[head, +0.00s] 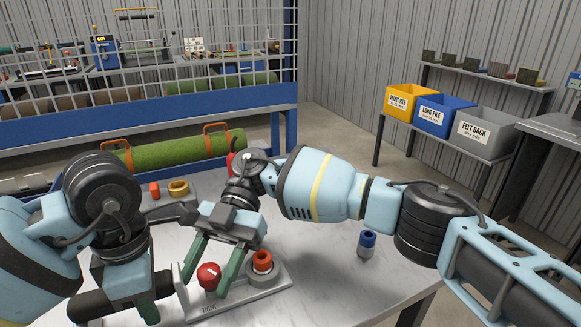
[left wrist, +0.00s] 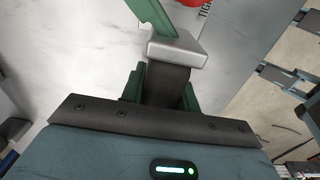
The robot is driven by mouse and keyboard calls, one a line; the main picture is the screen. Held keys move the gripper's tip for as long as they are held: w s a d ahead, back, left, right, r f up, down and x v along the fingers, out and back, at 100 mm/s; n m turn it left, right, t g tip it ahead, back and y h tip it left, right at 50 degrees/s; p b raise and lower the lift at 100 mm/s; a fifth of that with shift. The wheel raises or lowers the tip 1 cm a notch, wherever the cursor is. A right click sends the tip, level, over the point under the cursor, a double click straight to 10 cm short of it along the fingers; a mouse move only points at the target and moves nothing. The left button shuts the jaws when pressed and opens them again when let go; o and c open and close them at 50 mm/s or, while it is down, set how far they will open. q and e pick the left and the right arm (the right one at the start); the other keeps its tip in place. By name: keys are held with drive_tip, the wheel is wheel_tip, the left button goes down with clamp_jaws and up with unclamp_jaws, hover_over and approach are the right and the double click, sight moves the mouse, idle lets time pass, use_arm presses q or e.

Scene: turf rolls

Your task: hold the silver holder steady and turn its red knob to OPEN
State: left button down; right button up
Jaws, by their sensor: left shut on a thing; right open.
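The silver holder (head: 240,303) lies on the white table, with its red knob (head: 208,277) upright on top. A white mark shows on the knob. An orange-red ring-shaped piece (head: 262,261) sits in a grey collar at the holder's right. My left gripper (head: 153,297) is shut on the holder's dark handle (left wrist: 167,85); the handle's silver end block (left wrist: 178,48) shows in the left wrist view. My right gripper (head: 211,272) is open, its green fingers on either side of the knob. I cannot tell whether they touch it. The OPEN mark is not readable.
A blue-topped piece (head: 367,243) stands on the table at right. A small orange piece (head: 155,190) and a brass ring (head: 178,188) lie behind my arms. A green turf roll (head: 175,152) with orange straps lies at the back. Labelled bins (head: 440,115) stand beyond.

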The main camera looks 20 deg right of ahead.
drive_tip(key=m+t+y, duration=0.3)
drive_tip(key=m+t, duration=0.2)
drive_tip(key=v, duration=1.1)
drive_tip(key=w+d+t, duration=0.1)
drive_tip(key=w+t, duration=0.1)
drive_tip(key=w, duration=0.1)
drive_tip(key=w+d+f+n+t+y, duration=0.1)
drive_tip(key=w+d+t, duration=0.2)
drive_tip(key=w+t, duration=0.2)
drive_tip(key=shift+w+d+f+n+y, duration=0.25)
drive_tip(key=shift+w+d+n+y, duration=0.05)
drive_tip(key=shift+w+d+n, duration=0.1)
drive_tip(key=w+d+t, duration=0.2)
drive_tip(key=w+d+n+t+h, duration=0.1)
drive_tip(key=w+d+t, duration=0.1)
drive_tip(key=d, duration=0.1)
drive_tip(key=w+d+t, duration=0.2)
drive_tip(key=t, duration=0.1)
drive_tip(key=shift+w+d+f+n+h, duration=0.1)
drive_tip(key=shift+w+d+n+h, duration=0.1)
drive_tip(key=shift+d+n+h, duration=0.15)
drive_tip(key=shift+w+d+t, duration=0.3)
drive_tip(key=shift+d, duration=0.3)
